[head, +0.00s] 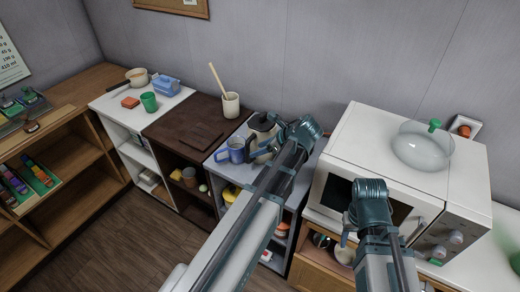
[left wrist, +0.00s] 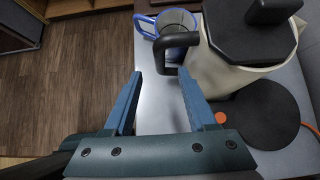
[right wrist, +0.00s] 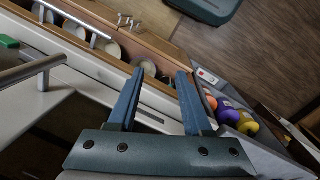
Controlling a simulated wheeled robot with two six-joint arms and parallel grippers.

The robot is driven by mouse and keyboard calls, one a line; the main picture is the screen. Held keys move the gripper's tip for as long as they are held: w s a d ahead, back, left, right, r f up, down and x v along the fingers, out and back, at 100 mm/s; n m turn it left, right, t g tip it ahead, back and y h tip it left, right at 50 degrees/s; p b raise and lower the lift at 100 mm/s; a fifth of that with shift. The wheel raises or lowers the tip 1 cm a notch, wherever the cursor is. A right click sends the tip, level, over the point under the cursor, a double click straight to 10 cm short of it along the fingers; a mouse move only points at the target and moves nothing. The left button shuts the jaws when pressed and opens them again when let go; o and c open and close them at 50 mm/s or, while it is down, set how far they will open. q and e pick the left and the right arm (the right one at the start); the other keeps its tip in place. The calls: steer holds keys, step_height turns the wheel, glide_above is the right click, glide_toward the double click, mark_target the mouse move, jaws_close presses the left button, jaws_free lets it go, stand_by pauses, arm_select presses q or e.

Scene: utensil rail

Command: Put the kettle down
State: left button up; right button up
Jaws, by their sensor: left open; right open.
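The kettle (head: 262,124), cream with a black lid and black handle, stands upright on the grey cabinet top, left of the microwave. In the left wrist view the kettle (left wrist: 240,68) fills the upper right, and a black round pad (left wrist: 268,112) shows beside and partly behind its lower edge. I cannot tell whether the kettle rests on the pad. My left gripper (left wrist: 160,76) is open; the kettle's black handle lies just ahead of and between its fingertips, with no grip on it. My right gripper (right wrist: 157,74) is open and empty, in front of the microwave side.
The white microwave (head: 345,150), with a glass lid (head: 422,146) on top, is to the right. A dark brown cabinet top with a utensil crock (head: 231,105) is to the left. An orange cord lies near the pad.

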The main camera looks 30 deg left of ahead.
mark_target(247, 153)
arm_select(q)
steer(key=b+x, duration=0.4)
steer(key=x, duration=0.3)
steer(key=shift+a+f, duration=0.25)
steer(key=shift+a, duration=0.05)
steer(key=shift+r, duration=0.1)
arm_select(e)
step_height(247, 153, down, 5)
steer(key=shift+f, duration=0.1)
arm_select(q)
jaws_close()
stand_by(0.8)
